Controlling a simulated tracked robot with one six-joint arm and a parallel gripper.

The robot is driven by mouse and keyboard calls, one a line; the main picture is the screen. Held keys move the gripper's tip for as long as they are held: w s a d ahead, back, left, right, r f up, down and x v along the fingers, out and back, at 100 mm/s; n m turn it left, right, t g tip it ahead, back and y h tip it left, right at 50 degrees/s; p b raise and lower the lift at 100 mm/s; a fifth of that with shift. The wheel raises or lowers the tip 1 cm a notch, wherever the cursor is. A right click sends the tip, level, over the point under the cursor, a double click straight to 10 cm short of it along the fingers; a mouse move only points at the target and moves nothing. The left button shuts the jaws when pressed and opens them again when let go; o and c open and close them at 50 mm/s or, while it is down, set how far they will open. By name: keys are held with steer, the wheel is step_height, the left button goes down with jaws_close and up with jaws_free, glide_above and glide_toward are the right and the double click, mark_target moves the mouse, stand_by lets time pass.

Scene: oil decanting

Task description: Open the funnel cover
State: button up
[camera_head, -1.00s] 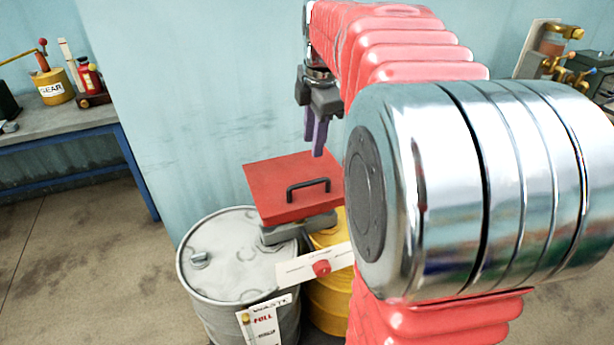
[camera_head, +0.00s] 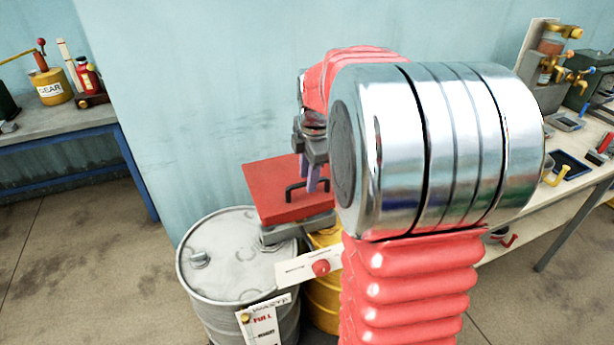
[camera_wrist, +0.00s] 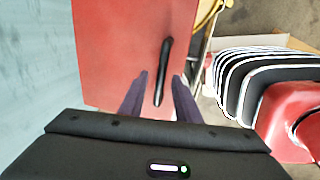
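The red funnel cover (camera_head: 270,190) lies flat and closed on its grey base (camera_head: 290,230), over the yellow drum (camera_head: 322,295). A black bar handle (camera_head: 292,194) stands on the cover. My gripper (camera_head: 318,183) points down at the handle's right part. In the wrist view the red cover (camera_wrist: 120,50) fills the middle, and the black handle (camera_wrist: 163,70) runs up from between the two purple fingers of my gripper (camera_wrist: 158,88). The fingers are apart, with gaps to the handle on both sides. My arm hides the cover's right side in the head view.
A grey waste drum (camera_head: 235,265) with a "FULL" tag stands left of the yellow drum. A white label with a red knob (camera_head: 321,267) is at the front. The wall (camera_head: 200,100) is close behind. Benches stand at left (camera_head: 60,125) and right (camera_head: 560,205).

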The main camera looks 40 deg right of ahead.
steer(key=shift+c, duration=0.5)
jaws_close()
steer(key=shift+a, duration=0.15)
steer(key=shift+w, duration=0.1)
